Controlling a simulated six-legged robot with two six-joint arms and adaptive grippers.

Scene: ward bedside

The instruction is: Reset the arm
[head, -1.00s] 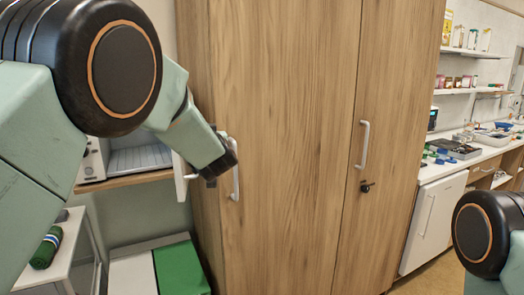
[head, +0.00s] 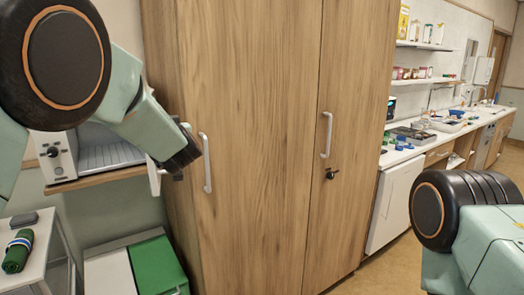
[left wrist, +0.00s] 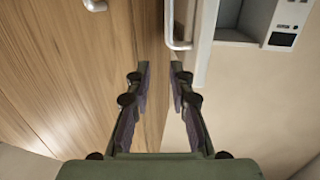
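My left arm comes in from the left, and its gripper (head: 182,162) is beside the left edge of a tall wooden cabinet (head: 245,130). The gripper is left of the cabinet's left white handle (head: 206,163), apart from it in the head view. In the left wrist view the two fingers of this gripper (left wrist: 161,70) stand apart with nothing between them. A white handle (left wrist: 178,25) lies beyond the fingertips. My right arm shows at the lower right of the head view; its gripper is out of the picture.
The cabinet's right door has a white handle (head: 327,135) and a key (head: 331,173). At left are a grey-white device (head: 60,160) on a shelf and a trolley (head: 35,250) with a green roll (head: 17,252). A counter (head: 400,157) stands at right. Floor shows at lower right.

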